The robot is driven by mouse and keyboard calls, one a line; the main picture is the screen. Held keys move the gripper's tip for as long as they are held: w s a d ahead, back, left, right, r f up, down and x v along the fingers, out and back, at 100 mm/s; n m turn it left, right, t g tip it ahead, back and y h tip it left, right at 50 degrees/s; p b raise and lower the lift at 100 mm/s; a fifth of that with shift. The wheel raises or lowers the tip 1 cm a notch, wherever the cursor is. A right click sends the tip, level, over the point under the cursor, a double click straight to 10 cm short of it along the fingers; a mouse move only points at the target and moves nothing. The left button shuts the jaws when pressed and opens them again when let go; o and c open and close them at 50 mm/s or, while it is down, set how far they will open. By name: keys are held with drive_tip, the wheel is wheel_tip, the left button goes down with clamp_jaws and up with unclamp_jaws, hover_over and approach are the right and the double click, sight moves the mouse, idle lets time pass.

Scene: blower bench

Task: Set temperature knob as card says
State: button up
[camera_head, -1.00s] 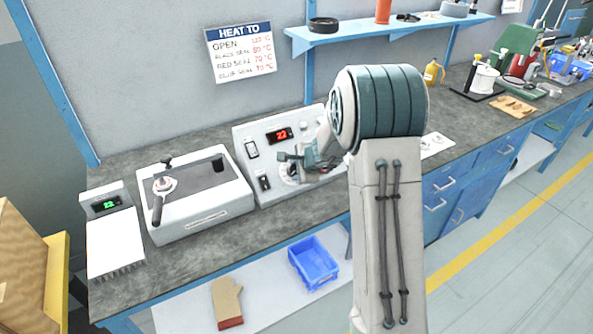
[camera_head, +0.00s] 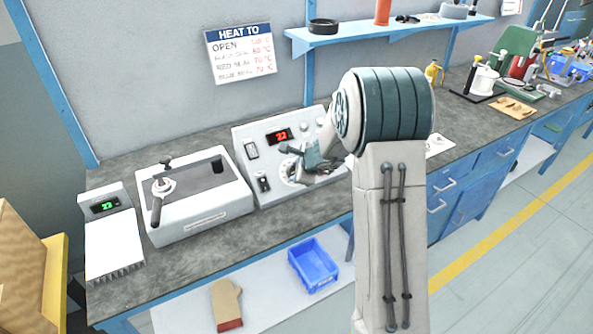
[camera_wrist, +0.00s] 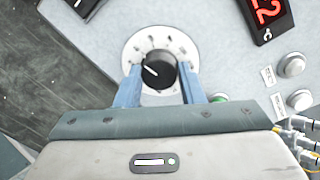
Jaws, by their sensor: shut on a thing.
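The temperature knob (camera_wrist: 158,72) is black, with a white pointer line toward the upper left in the wrist view. It sits on a round white dial (camera_wrist: 134,48) with dark marks, whose figures are too small to read. My gripper (camera_wrist: 161,86) is shut on the knob, one blue finger on each side. In the head view my gripper (camera_head: 308,168) covers most of the dial. The panel's red display (camera_head: 279,136) is lit, its small digits hard to read. The card (camera_head: 240,53) headed HEAT TO hangs on the wall and lists OPEN and several seal colours with temperatures.
A white machine with a lever (camera_head: 203,200) stands left of the panel, and a small unit with a green display (camera_head: 105,207) beyond it. Buttons (camera_wrist: 294,66) sit near the knob. A shelf (camera_head: 345,42) hangs above. A blue bin (camera_head: 313,264) and glove (camera_head: 227,305) lie below.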

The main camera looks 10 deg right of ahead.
drive_tip(key=o, duration=1)
drive_tip(key=p+v, duration=0.2)
drive_tip(key=v, duration=1.2)
drive_tip(key=shift+d+f, duration=0.1)
drive_tip(key=shift+f, duration=0.05)
drive_tip(key=s+a+r+n+g, duration=0.2)
drive_tip(key=s+a+n, duration=0.1)
drive_tip(key=s+n, duration=0.6)
drive_tip(key=s+a+r+n+g, duration=0.2)
drive_tip(key=s+a+r+n, duration=0.15)
drive_tip(key=s+n, duration=0.6)
drive_tip(key=s+d+n+g+h, duration=0.1)
drive_tip(key=s+d+n+h, duration=0.1)
drive_tip(key=s, duration=0.7)
drive_tip(key=shift+s+d+f+h, duration=0.4)
drive_tip(key=shift+d+f, duration=0.05)
drive_tip(key=shift+f, duration=0.05)
